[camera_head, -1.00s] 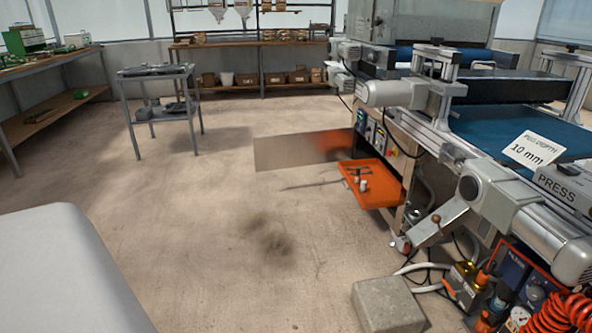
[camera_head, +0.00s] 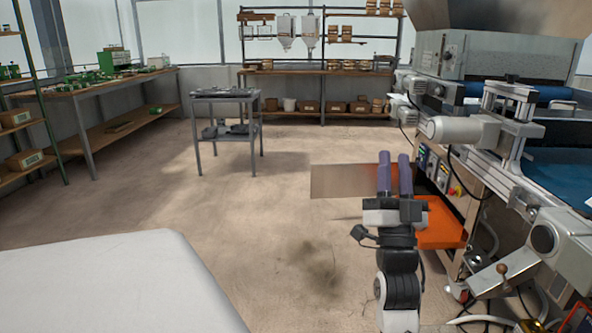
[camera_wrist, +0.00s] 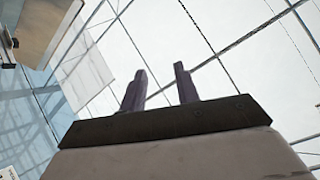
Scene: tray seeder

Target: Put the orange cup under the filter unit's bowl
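My gripper (camera_head: 394,160) is raised in front of the orange tray, fingers pointing up. In the wrist view its two dark purple fingers (camera_wrist: 160,78) stand apart with nothing between them. I cannot make out an orange cup in either current view. The filter unit and its bowl cannot be made out either; only cropped parts of fittings show at the lower right edge of the head view.
An orange tray (camera_head: 442,228) on the machine's side is partly hidden by my arm. The machine (camera_head: 480,132) fills the right side. A grey trolley (camera_head: 227,97), a left workbench (camera_head: 95,88) and back shelves (camera_head: 320,72) stand farther off. The middle floor is clear.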

